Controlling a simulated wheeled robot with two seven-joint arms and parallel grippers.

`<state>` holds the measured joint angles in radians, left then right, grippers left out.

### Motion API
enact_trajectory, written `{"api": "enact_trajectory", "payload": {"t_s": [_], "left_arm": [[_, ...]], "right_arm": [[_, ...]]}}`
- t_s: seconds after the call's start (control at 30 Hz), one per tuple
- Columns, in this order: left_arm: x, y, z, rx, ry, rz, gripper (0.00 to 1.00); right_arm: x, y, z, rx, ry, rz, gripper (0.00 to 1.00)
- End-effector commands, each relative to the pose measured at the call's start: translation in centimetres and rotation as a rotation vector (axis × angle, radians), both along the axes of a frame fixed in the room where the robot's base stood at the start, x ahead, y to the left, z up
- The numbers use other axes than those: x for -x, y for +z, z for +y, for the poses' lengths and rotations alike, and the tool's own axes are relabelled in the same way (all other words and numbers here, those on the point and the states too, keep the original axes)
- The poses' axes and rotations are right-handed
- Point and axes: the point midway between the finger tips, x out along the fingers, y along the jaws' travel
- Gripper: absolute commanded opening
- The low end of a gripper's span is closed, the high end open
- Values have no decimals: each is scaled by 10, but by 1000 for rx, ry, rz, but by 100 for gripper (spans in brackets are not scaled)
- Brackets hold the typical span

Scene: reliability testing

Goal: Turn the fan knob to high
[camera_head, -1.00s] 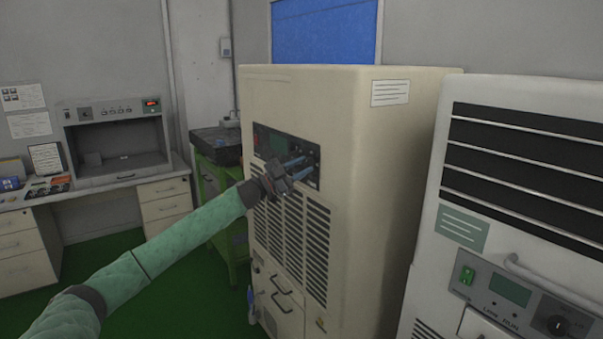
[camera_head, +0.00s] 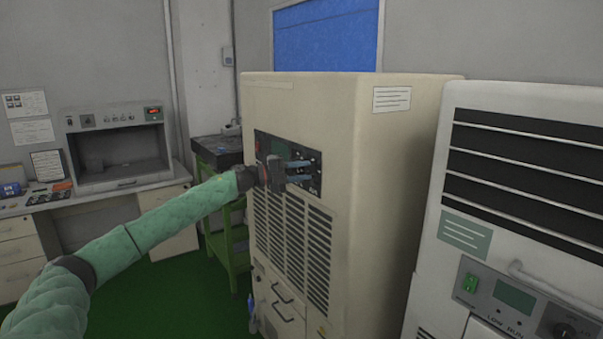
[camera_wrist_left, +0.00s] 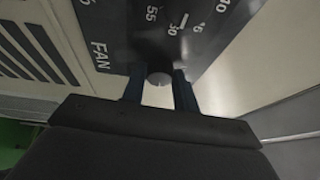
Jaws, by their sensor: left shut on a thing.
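The beige cabinet (camera_head: 390,190) stands in the middle of the head view with a dark control panel (camera_head: 268,147) on its front. My left gripper (camera_head: 308,170) reaches the right part of this panel. In the left wrist view its two dark blue fingers (camera_wrist_left: 160,95) are shut on the fan knob (camera_wrist_left: 158,79), a small round grey knob between the fingertips. The panel in that view carries the word FAN and several printed numbers. The fingers and wrist hide part of the panel in the head view. The knob's pointer setting cannot be read. My right gripper is not in view.
A white unit (camera_head: 450,205) with its own display and dark knob stands close at the right. A green stand (camera_head: 228,225) with a dark top is behind left. A desk with a grey hood (camera_head: 117,145) stands at the far left. Green floor lies open below my arm.

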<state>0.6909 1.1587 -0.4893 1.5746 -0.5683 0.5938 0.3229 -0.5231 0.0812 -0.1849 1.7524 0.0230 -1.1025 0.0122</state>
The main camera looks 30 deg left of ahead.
Motion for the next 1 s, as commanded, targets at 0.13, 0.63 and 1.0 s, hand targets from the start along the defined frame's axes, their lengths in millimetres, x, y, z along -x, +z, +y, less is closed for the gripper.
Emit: {"api": "enact_trajectory", "payload": {"t_s": [0.13,0.63,1.0], "left_arm": [[0,2,0,-86,-1,-35,7],[0,1,-1,-207,-2,-84,7],[0,0,-1,-208,-2,-84,34]], "right_arm": [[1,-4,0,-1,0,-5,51],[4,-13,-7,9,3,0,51],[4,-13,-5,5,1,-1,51]]}}
